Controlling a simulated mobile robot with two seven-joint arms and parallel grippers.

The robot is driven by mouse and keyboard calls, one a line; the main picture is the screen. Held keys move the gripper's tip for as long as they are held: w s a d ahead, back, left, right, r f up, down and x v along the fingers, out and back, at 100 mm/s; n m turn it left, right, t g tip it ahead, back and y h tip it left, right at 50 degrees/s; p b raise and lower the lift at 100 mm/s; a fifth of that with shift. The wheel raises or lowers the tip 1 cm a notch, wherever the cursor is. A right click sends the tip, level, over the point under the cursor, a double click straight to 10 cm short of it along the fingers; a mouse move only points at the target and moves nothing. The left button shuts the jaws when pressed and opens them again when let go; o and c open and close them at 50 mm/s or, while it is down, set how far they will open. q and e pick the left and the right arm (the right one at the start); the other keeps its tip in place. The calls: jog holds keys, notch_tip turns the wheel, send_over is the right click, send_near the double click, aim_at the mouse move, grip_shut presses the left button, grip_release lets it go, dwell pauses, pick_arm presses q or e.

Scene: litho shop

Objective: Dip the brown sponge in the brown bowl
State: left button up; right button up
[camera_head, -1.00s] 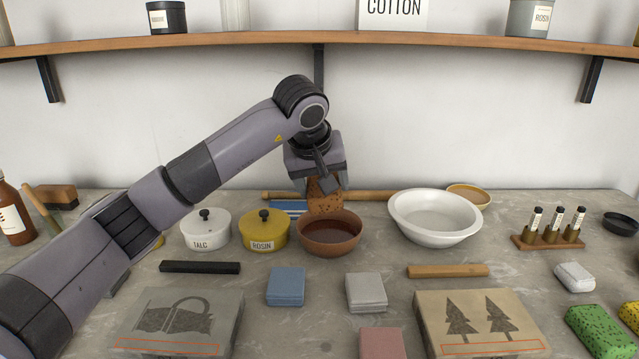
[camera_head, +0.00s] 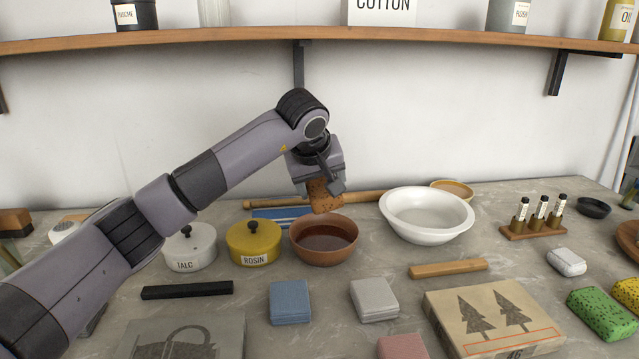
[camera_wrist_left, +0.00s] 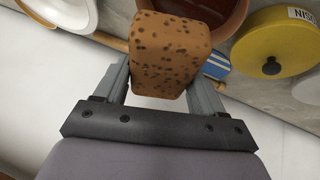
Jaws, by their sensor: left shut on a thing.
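The brown sponge (camera_head: 323,196), speckled with dark spots, is held in my left gripper (camera_head: 322,181). The sponge also shows large in the left wrist view (camera_wrist_left: 168,52), between the two fingers (camera_wrist_left: 158,80). The brown bowl (camera_head: 323,255) stands on the bench with dark reddish-brown liquid in it. The sponge hangs upright, slightly tilted, over the bowl's back rim. Its lower end is close to the rim; I cannot tell whether they touch. In the wrist view, part of the bowl (camera_wrist_left: 232,22) shows behind the sponge. My right gripper is not in view.
A yellow rosin pot (camera_head: 254,243) and a white talc pot (camera_head: 189,248) stand left of the bowl. A white basin (camera_head: 426,222) stands close on its right. A wooden rod (camera_head: 365,197) lies behind. Blue (camera_head: 290,303) and grey (camera_head: 374,300) blocks lie in front.

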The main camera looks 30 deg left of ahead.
pick_arm(q)
jog(key=shift+w+f, duration=0.1)
jog(key=shift+f+b, duration=0.75)
jog(key=shift+b, duration=0.05)
notch_tip(320, 180, down, 4)
jog(key=b, duration=0.3)
jog(key=shift+b, duration=0.4)
jog(key=shift+f+b, duration=0.9)
jog(key=shift+f, duration=1.35)
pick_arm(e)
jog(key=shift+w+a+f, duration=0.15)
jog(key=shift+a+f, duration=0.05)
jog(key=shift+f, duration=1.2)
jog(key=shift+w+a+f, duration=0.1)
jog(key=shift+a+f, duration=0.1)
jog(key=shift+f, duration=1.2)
pick_arm(q)
notch_tip(320, 180, up, 8)
jog(key=p, duration=0.7)
jog(key=shift+r, duration=0.1)
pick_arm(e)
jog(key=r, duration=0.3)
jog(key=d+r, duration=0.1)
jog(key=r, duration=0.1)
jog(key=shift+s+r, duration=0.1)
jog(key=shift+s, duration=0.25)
